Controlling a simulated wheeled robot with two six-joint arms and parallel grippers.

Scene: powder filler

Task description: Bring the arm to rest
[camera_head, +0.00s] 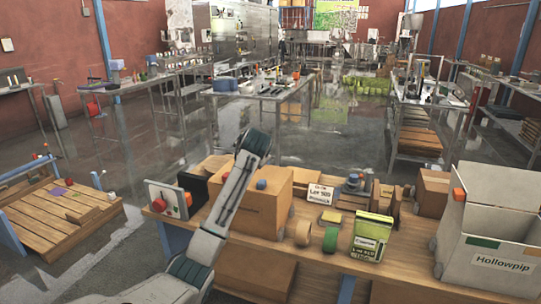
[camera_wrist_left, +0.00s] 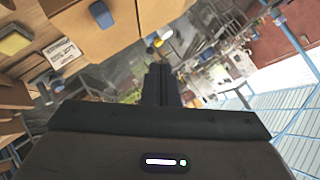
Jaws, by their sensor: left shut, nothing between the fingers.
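My left arm (camera_head: 225,205) rises from the bottom of the head view, in front of the workbench, and its upper joint overlaps the brown cardboard box. The gripper end cannot be made out in the head view. In the left wrist view my left gripper (camera_wrist_left: 160,84) shows two dark fingers together, with nothing between them. The fingers point out over the room, apart from any object. My right gripper is in neither view.
The wooden workbench (camera_head: 400,243) holds a cardboard box (camera_head: 272,203), tape rolls (camera_head: 303,233), a green-yellow package (camera_head: 371,236) and a grey Hollowpip bin (camera_head: 485,225). A wooden pallet platform (camera_head: 60,222) stands left. Open wet floor (camera_head: 110,165) lies behind.

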